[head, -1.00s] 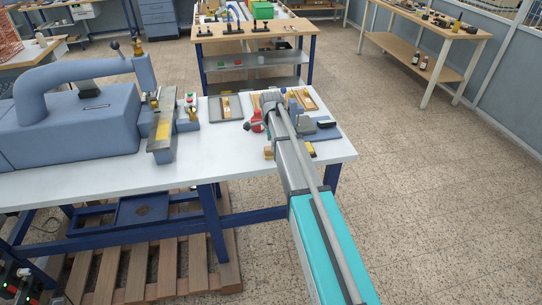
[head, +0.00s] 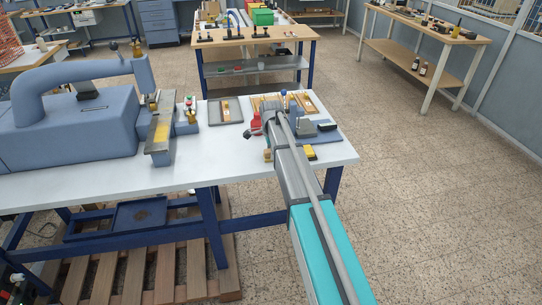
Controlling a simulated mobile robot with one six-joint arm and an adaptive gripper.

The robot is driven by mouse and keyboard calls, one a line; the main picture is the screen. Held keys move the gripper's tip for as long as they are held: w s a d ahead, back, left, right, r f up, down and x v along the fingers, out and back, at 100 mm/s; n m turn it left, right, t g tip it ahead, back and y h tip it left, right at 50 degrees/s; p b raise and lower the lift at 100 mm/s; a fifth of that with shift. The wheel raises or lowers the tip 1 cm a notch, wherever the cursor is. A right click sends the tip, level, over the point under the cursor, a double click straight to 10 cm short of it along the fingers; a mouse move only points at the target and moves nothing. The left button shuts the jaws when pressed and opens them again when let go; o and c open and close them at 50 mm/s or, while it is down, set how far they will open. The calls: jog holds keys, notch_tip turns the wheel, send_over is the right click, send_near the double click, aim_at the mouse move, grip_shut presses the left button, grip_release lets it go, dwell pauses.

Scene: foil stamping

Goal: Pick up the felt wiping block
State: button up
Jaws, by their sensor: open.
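My arm reaches from the bottom of the head view over the right end of the white table (head: 200,165). My gripper (head: 249,134) is at its far end, small and dark, beside a red item (head: 255,124). It is open, and I see nothing held in it. Which item is the felt wiping block is not certain at this size. A small black and yellow block (head: 310,153) lies near the table's front edge, right of my arm. A dark flat piece (head: 327,126) is on the blue plate behind it.
A grey-blue stamping press (head: 70,125) fills the table's left side. A grey tray (head: 225,111) and wooden pieces (head: 309,103) lie at the back. A small tan block (head: 267,155) is left of my arm. The table's middle is clear.

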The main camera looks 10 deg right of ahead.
grip_shut()
jog(key=shift+r, duration=0.1)
dwell(0.4)
jog(key=shift+r+p, duration=1.25)
jog(key=shift+p, duration=0.05)
jog(key=s+r+p, duration=1)
jog(key=s, duration=0.4)
jog(key=shift+a+r, duration=0.15)
jog(key=shift+r, duration=0.05)
